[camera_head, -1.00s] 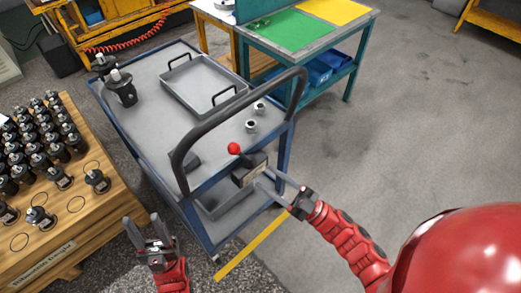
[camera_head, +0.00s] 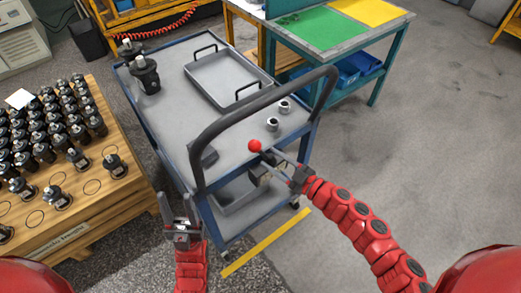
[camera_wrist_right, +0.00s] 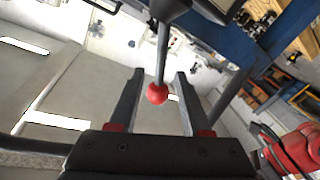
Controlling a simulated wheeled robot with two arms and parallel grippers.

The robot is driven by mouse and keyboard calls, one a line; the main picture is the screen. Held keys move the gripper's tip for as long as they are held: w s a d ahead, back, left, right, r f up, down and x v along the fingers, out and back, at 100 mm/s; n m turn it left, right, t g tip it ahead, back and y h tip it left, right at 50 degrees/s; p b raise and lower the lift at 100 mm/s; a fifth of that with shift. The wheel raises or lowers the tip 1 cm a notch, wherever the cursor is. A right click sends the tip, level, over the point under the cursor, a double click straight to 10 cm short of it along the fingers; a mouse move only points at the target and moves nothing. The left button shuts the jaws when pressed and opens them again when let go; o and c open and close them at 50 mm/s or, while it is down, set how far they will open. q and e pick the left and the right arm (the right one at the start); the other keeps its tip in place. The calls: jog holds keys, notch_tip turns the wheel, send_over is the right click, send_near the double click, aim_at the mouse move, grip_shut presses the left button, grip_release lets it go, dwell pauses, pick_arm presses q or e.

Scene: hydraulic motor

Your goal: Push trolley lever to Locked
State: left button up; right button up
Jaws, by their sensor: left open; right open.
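The trolley (camera_head: 225,130) is blue with a grey top and a dark curved push handle (camera_head: 225,118). Its lever has a red ball knob (camera_head: 254,146) and sits at the near end, by the handle. My right gripper (camera_head: 272,155) is open near the knob. In the right wrist view, the red knob (camera_wrist_right: 157,93) on its grey rod (camera_wrist_right: 162,55) shows between the two open fingers (camera_wrist_right: 157,85); contact cannot be told. My left gripper (camera_head: 178,208) is open and empty, left of the trolley's near corner. The lever's base is partly hidden by my right gripper.
A grey tray (camera_head: 207,70), black motors (camera_head: 146,75) and small metal rings (camera_head: 272,124) lie on the trolley. A wooden table (camera_head: 95,210) with several motors stands left. A green-topped bench (camera_head: 322,30) stands behind. The floor at right is clear.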

aim_at(262, 153)
jog(key=x, duration=0.5)
jog(key=shift+w+a, duration=0.1)
jog(key=shift+a, duration=0.05)
grip_shut()
dwell(1.3)
